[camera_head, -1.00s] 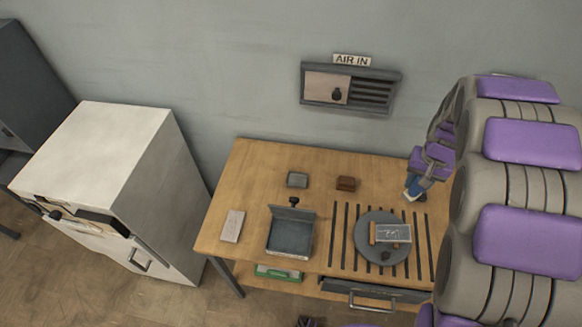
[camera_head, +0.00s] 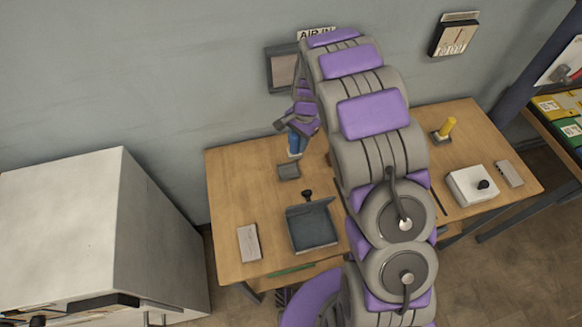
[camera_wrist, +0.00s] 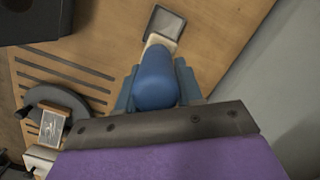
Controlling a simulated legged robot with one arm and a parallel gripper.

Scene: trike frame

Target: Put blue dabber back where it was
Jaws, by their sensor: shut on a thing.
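The blue dabber (camera_head: 295,146) is upright or slightly tilted, with its pale end down, over the back left of the wooden table (camera_head: 240,190). My gripper (camera_head: 299,132) is shut on it. In the wrist view, the blue dabber (camera_wrist: 153,80) sits between the fingers of my gripper (camera_wrist: 155,92). A small grey square holder (camera_head: 288,171) is just in front of the dabber's pale end. In the wrist view this holder (camera_wrist: 164,23) shows beyond the pale tip. I cannot tell whether they touch.
A yellow dabber (camera_head: 447,128) stands in a similar grey base at right. An open grey box (camera_head: 312,227) and a pale block (camera_head: 249,243) are at front left. A white box (camera_head: 471,187) is at right. My arm covers the table's middle. A white cabinet (camera_head: 90,225) stands left.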

